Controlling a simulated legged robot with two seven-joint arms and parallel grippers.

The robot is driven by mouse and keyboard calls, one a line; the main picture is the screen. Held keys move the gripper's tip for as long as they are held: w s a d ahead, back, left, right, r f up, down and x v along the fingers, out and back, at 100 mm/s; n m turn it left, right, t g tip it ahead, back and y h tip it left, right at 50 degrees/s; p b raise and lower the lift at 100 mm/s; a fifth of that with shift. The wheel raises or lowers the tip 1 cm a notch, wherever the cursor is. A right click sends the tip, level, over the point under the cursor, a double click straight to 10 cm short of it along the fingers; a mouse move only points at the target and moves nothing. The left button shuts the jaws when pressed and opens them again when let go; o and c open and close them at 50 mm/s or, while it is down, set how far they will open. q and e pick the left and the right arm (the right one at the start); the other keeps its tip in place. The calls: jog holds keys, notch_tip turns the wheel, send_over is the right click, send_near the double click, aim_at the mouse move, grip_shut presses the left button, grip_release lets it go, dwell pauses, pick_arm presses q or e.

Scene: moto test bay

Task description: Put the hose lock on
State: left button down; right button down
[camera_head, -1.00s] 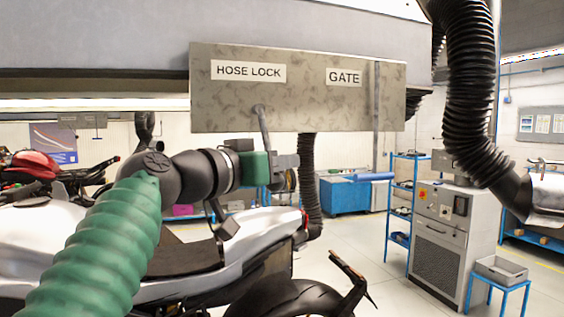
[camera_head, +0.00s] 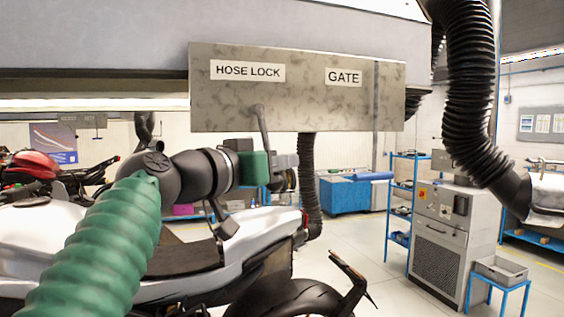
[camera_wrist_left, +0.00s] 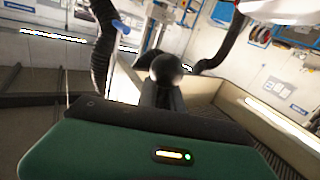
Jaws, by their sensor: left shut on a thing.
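The metal panel (camera_head: 300,105) carries a "HOSE LOCK" label (camera_head: 248,71) and a "GATE" label (camera_head: 344,78). Below the first label, the grey hose lock lever (camera_head: 262,125) hangs down, tilted slightly right at its lower end. My left gripper (camera_head: 285,172) is shut on the lower end of this lever, partly hiding it. In the left wrist view, a dark rounded knob (camera_wrist_left: 168,68) shows just ahead of the green gripper body. A second, straight grey bar (camera_head: 376,110) runs down the panel under the gate side. My right gripper is not in view.
A motorcycle (camera_head: 230,260) stands below my left arm. A black ribbed hose (camera_head: 308,185) hangs behind the gripper, and another (camera_head: 472,90) hangs at the right. A grey machine cabinet (camera_head: 440,230) and blue shelf rack (camera_head: 402,200) stand at the right. The floor between is clear.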

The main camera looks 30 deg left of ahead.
pick_arm(q)
jog(key=w+d+r+n+t+b, duration=0.1)
jog(key=b, duration=0.2)
jog(key=w+r+n+t+b, duration=0.1)
jog(key=t+b, duration=0.1)
jog(key=b, duration=0.2)
jog(key=shift+d+n, duration=0.3)
jog(key=shift+d, duration=0.05)
jog(key=c, duration=1.5)
grip_release()
jog(key=shift+f+b, duration=0.1)
jog(key=shift+b, duration=0.25)
